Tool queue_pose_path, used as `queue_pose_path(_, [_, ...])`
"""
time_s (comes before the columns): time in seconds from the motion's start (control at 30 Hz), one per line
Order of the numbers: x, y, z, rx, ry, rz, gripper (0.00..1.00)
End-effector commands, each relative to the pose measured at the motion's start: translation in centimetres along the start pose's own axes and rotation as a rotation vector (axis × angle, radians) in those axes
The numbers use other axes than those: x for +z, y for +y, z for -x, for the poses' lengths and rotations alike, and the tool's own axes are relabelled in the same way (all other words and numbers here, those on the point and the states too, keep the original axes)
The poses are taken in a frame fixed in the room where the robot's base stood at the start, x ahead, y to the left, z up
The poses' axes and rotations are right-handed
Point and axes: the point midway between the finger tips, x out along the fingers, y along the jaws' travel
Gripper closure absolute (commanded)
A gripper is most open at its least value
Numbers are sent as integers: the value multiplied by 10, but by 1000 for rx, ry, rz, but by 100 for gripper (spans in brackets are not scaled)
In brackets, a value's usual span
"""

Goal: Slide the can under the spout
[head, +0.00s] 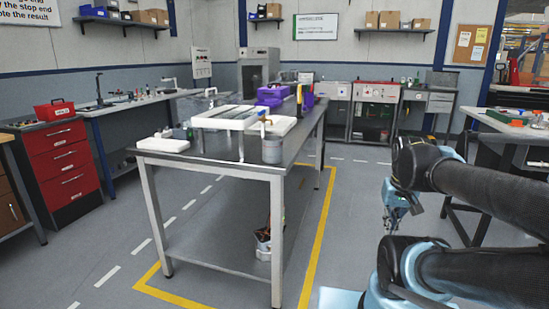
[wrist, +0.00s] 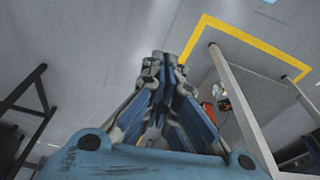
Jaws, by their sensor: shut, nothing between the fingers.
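A grey metal can (head: 272,151) stands upright on the dark-topped workbench (head: 170,168), close to its right front corner. A thin bent spout (head: 262,128) shows just above and beside the can at the end of a white raised fixture (head: 222,122). I cannot tell whether the can is directly beneath it. My gripper (head: 391,228) hangs over open floor, well to the right of the bench and below its top. In the wrist view my gripper (wrist: 166,62) is shut and empty, over bare grey floor. The can is not visible in the wrist view.
Purple bins (head: 271,95) and a white block (head: 164,144) also lie on the bench. Bench legs (wrist: 240,105) and yellow floor tape (wrist: 228,28) show at right in the wrist view. A second table (head: 505,125) is at far right. The floor between is clear.

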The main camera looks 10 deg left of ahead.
Motion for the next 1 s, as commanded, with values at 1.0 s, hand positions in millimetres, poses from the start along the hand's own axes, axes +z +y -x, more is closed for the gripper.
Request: queue_pose_path(1.0, [-208,-295,159,-31,-156,185,100])
